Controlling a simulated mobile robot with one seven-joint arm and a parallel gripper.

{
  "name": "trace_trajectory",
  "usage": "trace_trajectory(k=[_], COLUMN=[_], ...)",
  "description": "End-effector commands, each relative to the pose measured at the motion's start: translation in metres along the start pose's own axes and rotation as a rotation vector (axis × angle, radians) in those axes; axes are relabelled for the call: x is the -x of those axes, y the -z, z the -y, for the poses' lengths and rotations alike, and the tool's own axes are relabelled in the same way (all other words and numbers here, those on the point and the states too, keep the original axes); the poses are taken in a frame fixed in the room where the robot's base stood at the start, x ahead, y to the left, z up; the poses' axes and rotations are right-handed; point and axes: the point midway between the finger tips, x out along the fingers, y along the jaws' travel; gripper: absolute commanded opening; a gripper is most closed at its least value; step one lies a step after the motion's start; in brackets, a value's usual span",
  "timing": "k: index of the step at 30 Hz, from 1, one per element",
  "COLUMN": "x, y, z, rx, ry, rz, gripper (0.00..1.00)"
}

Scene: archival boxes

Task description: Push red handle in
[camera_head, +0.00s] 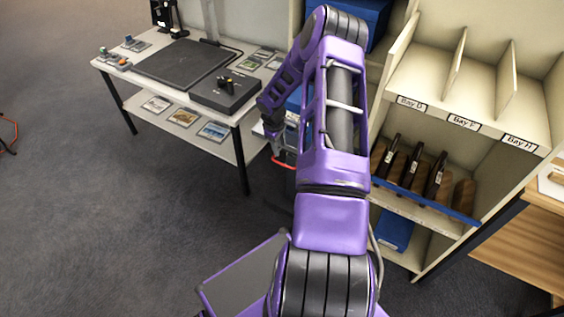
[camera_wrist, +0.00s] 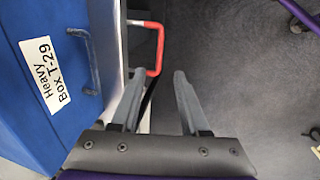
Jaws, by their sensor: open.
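The red handle (camera_wrist: 158,45) is a bent bar that sticks out from a pale edge in the wrist view. In the head view, a small part of the red handle (camera_head: 283,164) shows just below my gripper (camera_head: 273,132). In the wrist view my gripper (camera_wrist: 158,75) is open and empty. Its two grey fingers point toward the handle, whose lower bend lies near the gap between the fingertips. I cannot tell whether a finger touches it. My arm hides much of what bears the handle in the head view.
A blue box (camera_wrist: 45,115) labelled "Heavy Box T-29", with a grey handle, stands close left of my gripper. A desk (camera_head: 228,112) with a dark mat is at the left. A shelf unit (camera_head: 440,125) with labelled bays is at the right. Carpet (camera_head: 120,220) is open at the left front.

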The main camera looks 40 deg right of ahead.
Motion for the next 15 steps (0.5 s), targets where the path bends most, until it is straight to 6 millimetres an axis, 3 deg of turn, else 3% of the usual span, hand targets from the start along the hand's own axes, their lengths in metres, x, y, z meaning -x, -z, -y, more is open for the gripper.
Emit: trace_trajectory(k=[1,9,15], x=[-0.015,-0.071,-0.097], y=[0.000,0.000,0.000], z=[0.001,0.002,0.000], rx=[-0.002,-0.002,-0.001], ry=[0.003,0.003,0.001], rz=[0.001,-0.001,-0.001], gripper=[0.45,0.45,0.45])
